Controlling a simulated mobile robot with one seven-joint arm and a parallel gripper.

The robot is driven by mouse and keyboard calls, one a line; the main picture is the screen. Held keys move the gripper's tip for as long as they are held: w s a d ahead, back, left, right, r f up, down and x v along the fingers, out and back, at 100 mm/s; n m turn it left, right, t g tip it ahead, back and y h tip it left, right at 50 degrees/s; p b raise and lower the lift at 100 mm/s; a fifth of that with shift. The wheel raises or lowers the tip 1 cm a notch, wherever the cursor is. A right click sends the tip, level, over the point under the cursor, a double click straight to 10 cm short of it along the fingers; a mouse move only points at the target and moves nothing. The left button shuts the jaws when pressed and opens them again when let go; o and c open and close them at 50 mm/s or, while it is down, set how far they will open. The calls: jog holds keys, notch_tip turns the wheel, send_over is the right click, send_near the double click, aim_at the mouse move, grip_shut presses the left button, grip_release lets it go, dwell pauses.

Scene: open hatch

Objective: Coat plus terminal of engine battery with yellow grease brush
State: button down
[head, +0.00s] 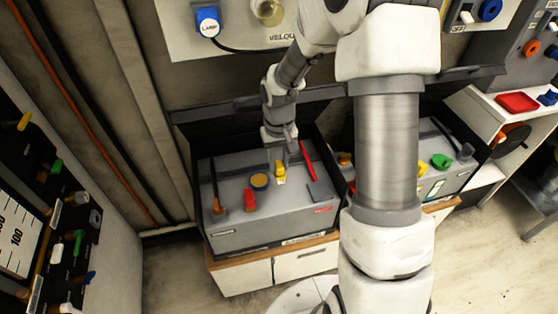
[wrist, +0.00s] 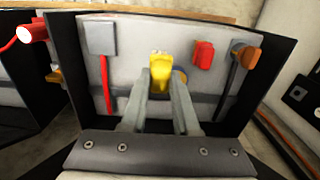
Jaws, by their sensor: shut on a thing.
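My gripper (head: 279,158) is over the grey battery (head: 240,227) in the left open black box. It is shut on the yellow grease brush (head: 280,173), which also shows between the fingers in the wrist view (wrist: 160,72). Its lower end is close above the battery top; I cannot tell whether it touches. A red lead (head: 308,162) runs to a grey block (wrist: 101,38), at the right in the head view. A red piece (head: 249,201) and an orange piece on a black lead (head: 217,207) stand at the left. I see no plus sign.
A round yellow-topped piece (head: 260,181) lies beside the brush. The box has upright black walls and a raised lid (head: 240,115). A second battery box stands right, partly hidden by my arm. A wall panel (head: 235,35) with a blue plug is behind.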

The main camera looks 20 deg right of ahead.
jog(key=shift+f+b, duration=3.4)
jog(key=shift+f, duration=1.45)
jog(key=shift+f, duration=0.25)
jog(key=c, duration=0.6)
grip_release()
jog(key=shift+r, duration=0.1)
notch_tip(320, 180, up, 11)
jog(key=p, duration=0.2)
jog(key=shift+p, duration=0.35)
jog(key=shift+r, duration=0.45)
jog(key=shift+r, duration=0.1)
